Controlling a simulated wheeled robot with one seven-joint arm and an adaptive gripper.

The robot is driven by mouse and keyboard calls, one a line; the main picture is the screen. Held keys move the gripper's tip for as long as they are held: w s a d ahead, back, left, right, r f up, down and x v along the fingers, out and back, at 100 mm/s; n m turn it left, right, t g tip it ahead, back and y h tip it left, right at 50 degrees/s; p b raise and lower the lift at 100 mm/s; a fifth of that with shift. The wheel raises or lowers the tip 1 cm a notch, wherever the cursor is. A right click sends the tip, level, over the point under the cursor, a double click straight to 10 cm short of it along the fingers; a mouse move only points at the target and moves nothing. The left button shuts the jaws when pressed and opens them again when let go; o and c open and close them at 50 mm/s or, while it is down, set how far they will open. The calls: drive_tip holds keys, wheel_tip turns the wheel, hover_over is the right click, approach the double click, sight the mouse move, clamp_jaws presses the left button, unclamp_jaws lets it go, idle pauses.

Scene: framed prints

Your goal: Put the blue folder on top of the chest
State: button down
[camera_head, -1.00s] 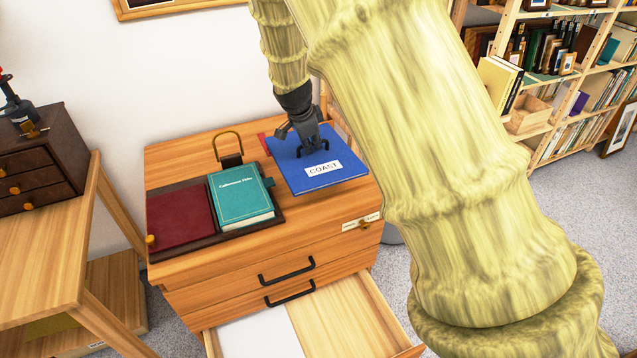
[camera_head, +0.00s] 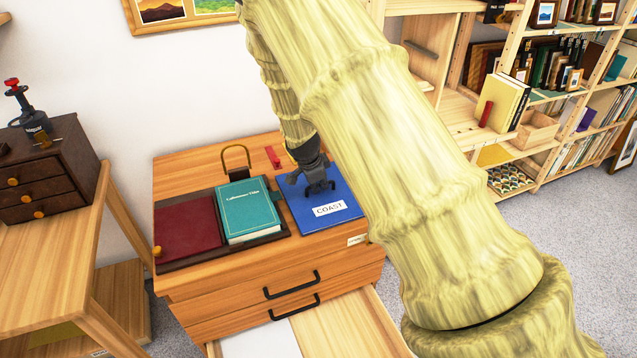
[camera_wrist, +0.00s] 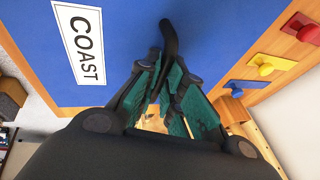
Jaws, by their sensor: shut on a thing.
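The blue folder (camera_head: 325,204) with a white COAST label lies flat over the right part of the top of the wooden chest (camera_head: 185,285). I cannot tell whether its whole underside touches the wood. My gripper (camera_head: 320,186) is above the folder, shut on a dark part that stands up from it. In the wrist view the folder (camera_wrist: 210,25) fills the upper part, and my gripper (camera_wrist: 165,85) has its fingers closed at the dark curved handle (camera_wrist: 170,40). My arm hides the folder's right edge.
A teal book (camera_head: 248,210) and a dark red panel (camera_head: 187,230) sit on a dark tray left of the folder. A brass padlock-like loop (camera_head: 236,158) stands behind. A lower drawer (camera_head: 345,325) is pulled out. Coloured knobbed pieces (camera_wrist: 272,65) lie beside the folder.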

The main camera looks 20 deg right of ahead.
drive_tip(key=shift+f, duration=0.1)
drive_tip(key=c, duration=1.5)
unclamp_jaws()
drive_tip(key=shift+c, duration=0.2)
drive_tip(key=v, duration=1.2)
drive_tip(key=shift+b, duration=0.45)
drive_tip(key=shift+s, duration=0.1)
